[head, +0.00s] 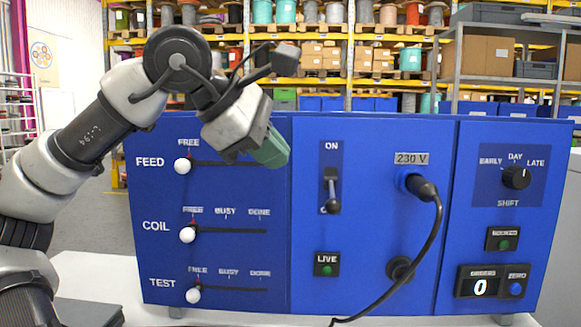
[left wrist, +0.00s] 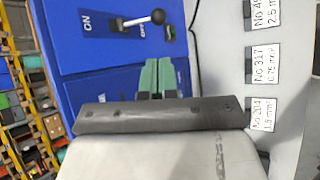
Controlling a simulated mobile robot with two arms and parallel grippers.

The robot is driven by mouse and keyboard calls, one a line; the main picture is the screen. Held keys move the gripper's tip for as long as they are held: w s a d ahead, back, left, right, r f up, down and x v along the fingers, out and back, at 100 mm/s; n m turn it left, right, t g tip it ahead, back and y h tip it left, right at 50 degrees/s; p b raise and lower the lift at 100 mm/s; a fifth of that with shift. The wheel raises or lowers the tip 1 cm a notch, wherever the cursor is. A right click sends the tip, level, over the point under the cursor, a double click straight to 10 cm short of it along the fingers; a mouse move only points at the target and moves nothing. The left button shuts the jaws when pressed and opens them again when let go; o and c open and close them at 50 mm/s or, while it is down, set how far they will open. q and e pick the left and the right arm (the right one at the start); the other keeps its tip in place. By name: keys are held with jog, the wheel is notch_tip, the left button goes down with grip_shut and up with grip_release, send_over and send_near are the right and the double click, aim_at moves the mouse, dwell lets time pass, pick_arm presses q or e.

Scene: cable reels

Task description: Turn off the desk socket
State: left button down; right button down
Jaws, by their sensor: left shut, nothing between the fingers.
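The desk socket (head: 408,178), labelled 230 V, is on the blue panel with a black plug (head: 424,188) and cable in it. To its left is a black lever switch (head: 332,192) under the word ON. Its lever points down, with the ball end over the lower label; the switch also shows in the left wrist view (left wrist: 140,21). My left gripper (head: 274,152) has green fingers, shut and empty, up and left of the switch; the fingers (left wrist: 158,76) show apart from the lever in the left wrist view. My right gripper is out of view.
A LIVE lamp (head: 327,268) with a green centre is below the switch. FEED, COIL and TEST sliders with white knobs (head: 183,166) are at left. A SHIFT dial (head: 516,177) and a counter (head: 480,287) reading 0 are at right. The black cable (head: 425,250) hangs in front.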

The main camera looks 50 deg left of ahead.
pick_arm(q)
jog(key=s+r, duration=0.1)
jog(key=s, duration=0.1)
jog(key=s+d+r, duration=0.1)
jog(key=s+r, duration=0.1)
jog(key=shift+s+r+b, duration=0.2)
jog(key=shift+r+b, duration=0.1)
jog(key=shift+s, duration=0.15)
